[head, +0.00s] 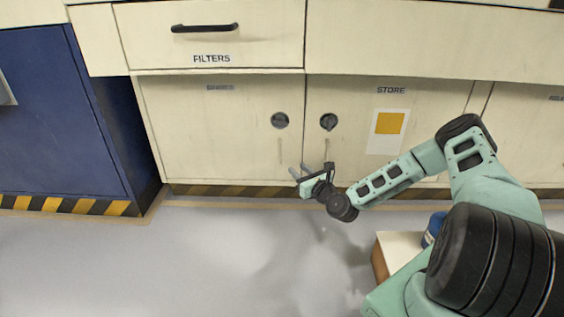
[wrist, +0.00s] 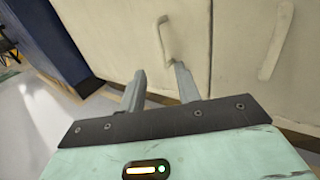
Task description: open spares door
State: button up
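The left lower cabinet door (head: 205,135) is cream and closed, under the FILTERS drawer. Its small label (head: 220,87) is too faint to read surely. It has a dark round lock (head: 280,120) and a pale upright handle (head: 281,150) near its right edge. The handle also shows in the wrist view (wrist: 165,40), just beyond and roughly between my fingertips. My gripper (head: 298,169) is in front of the door's lower right part, below the handle in the head view. In the wrist view its two fingers (wrist: 160,70) are spread, with nothing between them.
The STORE door (head: 350,165) stands closed on the right, with its own dark knob (head: 328,122) and pale handle (wrist: 278,40). A blue cabinet (head: 60,110) stands at left. A box-like block (head: 400,248) and a blue item (head: 433,228) are near my arm. The floor at left is clear.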

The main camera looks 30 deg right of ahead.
aim_at(280, 155)
jog(key=w+b, duration=0.5)
jog(key=w, duration=0.6)
jog(key=shift+w, duration=0.2)
grip_shut()
